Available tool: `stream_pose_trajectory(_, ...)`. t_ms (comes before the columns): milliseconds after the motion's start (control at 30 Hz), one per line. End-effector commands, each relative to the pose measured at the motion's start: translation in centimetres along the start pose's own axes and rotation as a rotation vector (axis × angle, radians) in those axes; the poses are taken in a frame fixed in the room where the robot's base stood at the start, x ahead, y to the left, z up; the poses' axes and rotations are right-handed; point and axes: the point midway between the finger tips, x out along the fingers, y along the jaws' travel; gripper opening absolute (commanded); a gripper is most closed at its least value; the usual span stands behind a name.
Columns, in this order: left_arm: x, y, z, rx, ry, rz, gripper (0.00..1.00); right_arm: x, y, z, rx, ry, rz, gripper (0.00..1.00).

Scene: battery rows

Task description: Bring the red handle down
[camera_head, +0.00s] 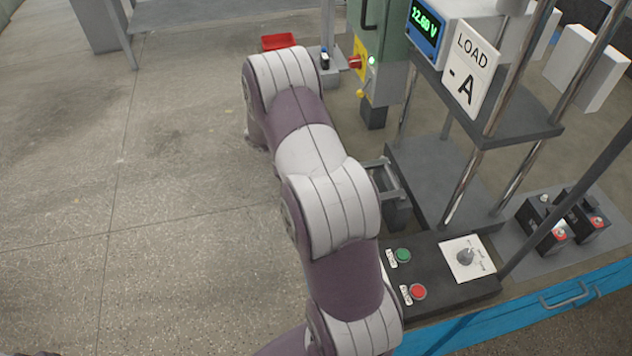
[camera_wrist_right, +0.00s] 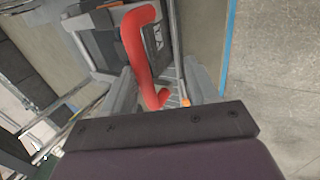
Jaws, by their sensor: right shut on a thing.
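The red handle (camera_wrist_right: 138,45) is a curved, thick bar in the right wrist view. It runs from the upper middle down between the fingers of my right gripper (camera_wrist_right: 160,93). The right gripper is shut on the handle's lower part. The handle's upper part stands clear of the fingers, in front of a grey and dark housing (camera_wrist_right: 104,38). In the head view my arm covers the middle of the picture, and its gripper and the handle's hold are hidden. My left gripper is not in view.
In the head view, a dark control box with a green button (camera_head: 403,255), a red button (camera_head: 418,291) and a dial (camera_head: 466,256) sits close beside my arm. Batteries (camera_head: 543,222) stand at right. A green cabinet (camera_head: 387,60) is behind. The floor at left is clear.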

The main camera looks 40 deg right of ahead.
Motion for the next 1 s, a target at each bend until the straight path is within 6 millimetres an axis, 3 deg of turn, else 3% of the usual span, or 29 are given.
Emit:
stream_pose_trajectory(233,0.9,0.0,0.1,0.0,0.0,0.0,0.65,-6.7,-0.1,-0.1,0.001,0.011,-0.007,0.45)
stream_pose_trajectory(400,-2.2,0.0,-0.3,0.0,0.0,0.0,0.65,-11.0,0.6,0.2,-0.002,0.001,-0.004,0.45)
stream_pose_trajectory(1000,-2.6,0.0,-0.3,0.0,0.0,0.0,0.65,-11.5,0.2,0.2,0.001,0.0,-0.003,0.45)
